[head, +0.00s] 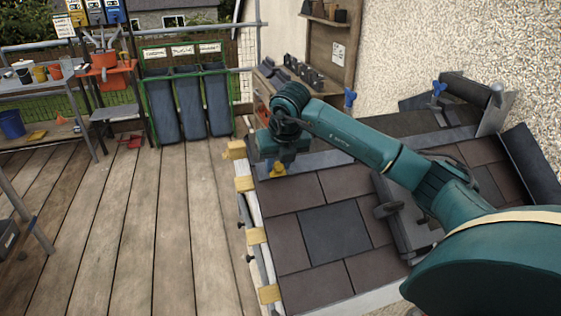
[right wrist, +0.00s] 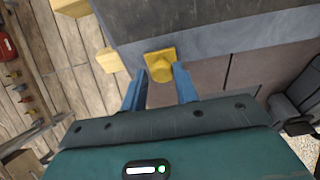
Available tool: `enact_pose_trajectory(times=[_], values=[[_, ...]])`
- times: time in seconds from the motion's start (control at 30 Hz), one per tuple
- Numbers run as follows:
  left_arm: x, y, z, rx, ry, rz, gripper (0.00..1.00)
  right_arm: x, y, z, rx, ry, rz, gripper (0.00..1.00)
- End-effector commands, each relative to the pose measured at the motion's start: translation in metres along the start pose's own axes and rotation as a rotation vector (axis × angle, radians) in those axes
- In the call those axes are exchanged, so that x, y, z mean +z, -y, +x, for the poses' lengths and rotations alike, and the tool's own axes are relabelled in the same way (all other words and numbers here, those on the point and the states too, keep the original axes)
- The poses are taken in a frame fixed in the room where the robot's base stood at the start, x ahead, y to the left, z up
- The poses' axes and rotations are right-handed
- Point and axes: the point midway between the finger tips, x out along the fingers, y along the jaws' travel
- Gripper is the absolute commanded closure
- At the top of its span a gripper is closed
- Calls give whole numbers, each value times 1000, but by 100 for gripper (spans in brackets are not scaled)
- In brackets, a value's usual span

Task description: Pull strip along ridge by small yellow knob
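The small yellow knob (right wrist: 160,66) sits on a square yellow base at the near left end of the grey-blue strip (right wrist: 235,38). In the head view the knob (head: 277,171) shows just below my right gripper (head: 277,160), and the strip (head: 335,157) runs right behind my arm, which hides part of it. In the right wrist view my right gripper's blue fingers are apart, one on each side of the knob at their tips. I cannot tell whether they touch it. My left gripper is not in view.
Brown slates and one grey slate (head: 334,233) cover the roof below the strip. Yellow blocks (head: 257,236) line its left edge. A dark roll (head: 463,90) and blue clamps (head: 438,88) are at the far right. The wooden deck (head: 165,245) at left is largely clear.

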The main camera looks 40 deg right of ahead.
Motion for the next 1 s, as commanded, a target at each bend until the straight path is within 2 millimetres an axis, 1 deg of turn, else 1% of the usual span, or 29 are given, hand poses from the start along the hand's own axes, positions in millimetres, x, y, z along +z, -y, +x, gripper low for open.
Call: enact_pose_trajectory(times=[0.03,0.2,0.23,0.47,0.57,0.67,1.0], values=[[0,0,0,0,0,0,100,0,-2,-1,6,3,-3,68],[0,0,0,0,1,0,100,0,-1,-1,3,2,-2,55],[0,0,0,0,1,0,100,0,-1,0,3,2,-2,54],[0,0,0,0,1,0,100,0,0,-1,0,0,-1,54],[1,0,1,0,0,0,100,1,0,-8,0,2,0,54],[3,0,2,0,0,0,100,1,0,-23,1,5,0,54],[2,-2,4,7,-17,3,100,1,0,-98,3,7,-1,54]])
